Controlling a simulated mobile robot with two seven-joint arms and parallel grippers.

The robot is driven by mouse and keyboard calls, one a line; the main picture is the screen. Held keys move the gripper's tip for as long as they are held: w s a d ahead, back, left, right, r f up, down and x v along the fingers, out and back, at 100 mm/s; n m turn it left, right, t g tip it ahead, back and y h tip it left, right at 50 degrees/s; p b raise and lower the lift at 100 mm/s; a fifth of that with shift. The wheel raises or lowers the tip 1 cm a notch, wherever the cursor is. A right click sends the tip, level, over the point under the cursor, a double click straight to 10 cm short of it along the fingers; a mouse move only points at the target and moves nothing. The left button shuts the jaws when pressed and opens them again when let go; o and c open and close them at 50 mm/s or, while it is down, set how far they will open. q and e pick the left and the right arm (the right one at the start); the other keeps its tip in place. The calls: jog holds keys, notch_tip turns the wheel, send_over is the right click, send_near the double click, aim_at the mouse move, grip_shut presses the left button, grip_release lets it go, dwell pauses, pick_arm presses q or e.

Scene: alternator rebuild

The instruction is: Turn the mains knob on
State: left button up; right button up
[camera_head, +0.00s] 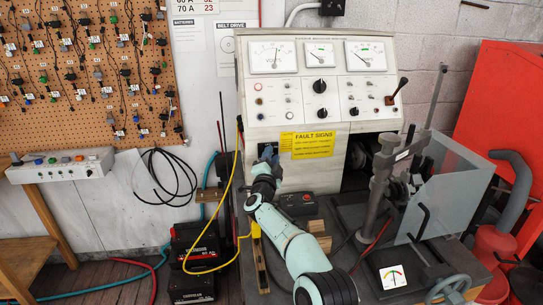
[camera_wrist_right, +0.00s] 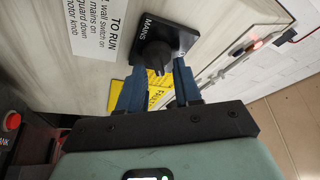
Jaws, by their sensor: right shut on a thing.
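The black mains knob (camera_wrist_right: 157,56) sits on a dark square plate marked MAINS (camera_wrist_right: 178,38) on the side of the test bench cabinet, in the right wrist view. My right gripper (camera_wrist_right: 159,76) has its two blue fingers on either side of the knob's grip and is shut on it. In the head view my right gripper (camera_head: 267,153) is at the cabinet's lower left side, left of the yellow fault signs label (camera_head: 312,144). The knob is hidden there. My left gripper is not in view.
The bench's sloped panel (camera_head: 322,83) carries meters and switches. A yellow cable (camera_head: 232,178) hangs just left of my right arm. A clear guard (camera_head: 448,185) and a post stand at right. A TO RUN sign (camera_wrist_right: 98,35) is beside the knob plate.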

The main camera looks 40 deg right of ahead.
jog(key=shift+r+m, duration=0.1)
jog(key=shift+m, duration=0.4)
jog(key=o, duration=1)
jog(key=shift+o, duration=0.2)
jog(key=b+v, duration=0.2)
jog(key=v, duration=1.1)
jog(key=shift+a+b, duration=0.15)
jog(key=shift+b, duration=0.25)
jog(key=shift+s, duration=0.1)
